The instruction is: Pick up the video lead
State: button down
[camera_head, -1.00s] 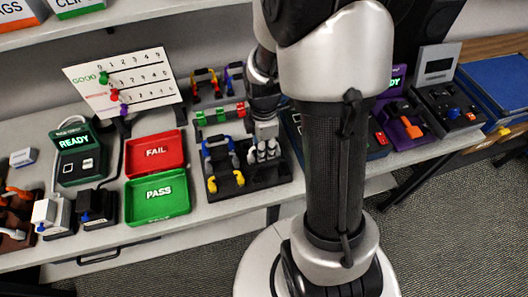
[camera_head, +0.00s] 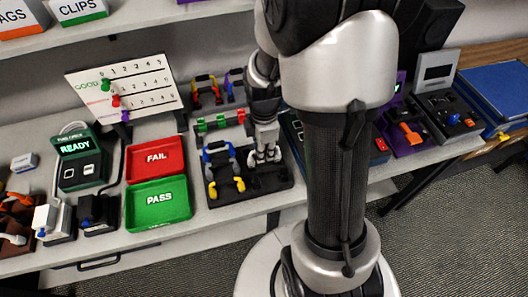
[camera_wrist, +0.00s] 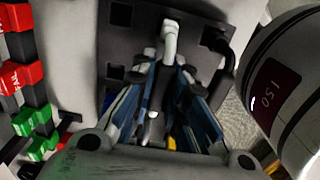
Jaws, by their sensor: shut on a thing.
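My gripper (camera_head: 264,153) is low over the right part of the dark lead rack (camera_head: 270,184) in the head view. In the wrist view my gripper (camera_wrist: 172,115) is shut on a white lead (camera_wrist: 170,40), whose white end shows beyond the fingers. The rest of that lead is mostly hidden by the fingers. No readable label shows whether it is the video lead. A blue lead (camera_head: 218,152) and a yellow lead (camera_head: 227,187) sit in the rack to the left of my gripper. A black lead (camera_wrist: 225,50) shows to the right in the wrist view.
Red FAIL (camera_head: 155,170) and green PASS (camera_head: 158,215) trays lie left of the rack. A READY tester (camera_head: 75,175) stands farther left. Red and green clips (camera_head: 220,122) line a rail behind the rack. A purple device (camera_head: 405,137) is to the right.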

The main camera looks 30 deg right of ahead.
notch_tip(320, 180, up, 22)
jog(key=p, duration=0.9)
jog(key=shift+f, duration=0.15)
